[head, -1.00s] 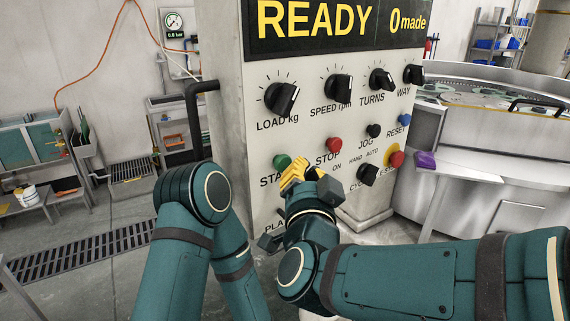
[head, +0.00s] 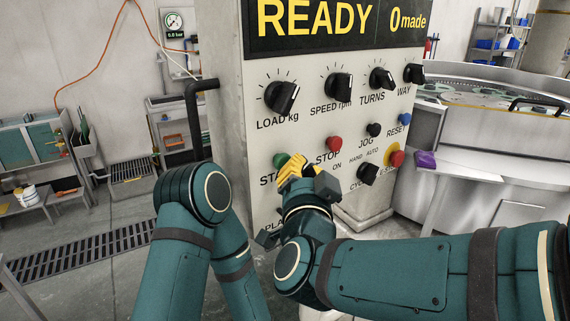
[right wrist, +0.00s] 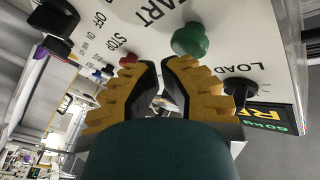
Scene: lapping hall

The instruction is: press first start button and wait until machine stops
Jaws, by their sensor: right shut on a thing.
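The machine's control panel (head: 300,125) carries a green start button (head: 281,160) at its lower left, with its label partly hidden by my right gripper. My right gripper (head: 296,166), with yellow ribbed fingers, is just right of the button in the head view, close to the panel. In the right wrist view the green button (right wrist: 190,40) is just beyond the fingertips (right wrist: 158,64). The fingers are drawn together; what they hold I cannot make out. Whether they touch the button I cannot tell. The display (head: 335,18) reads READY and 0 made. My left gripper is out of sight.
Right of the start button are a red stop button (head: 333,143), a black jog button (head: 374,130), a blue reset button (head: 405,118) and an emergency stop (head: 396,159). Black knobs (head: 281,97) sit above.

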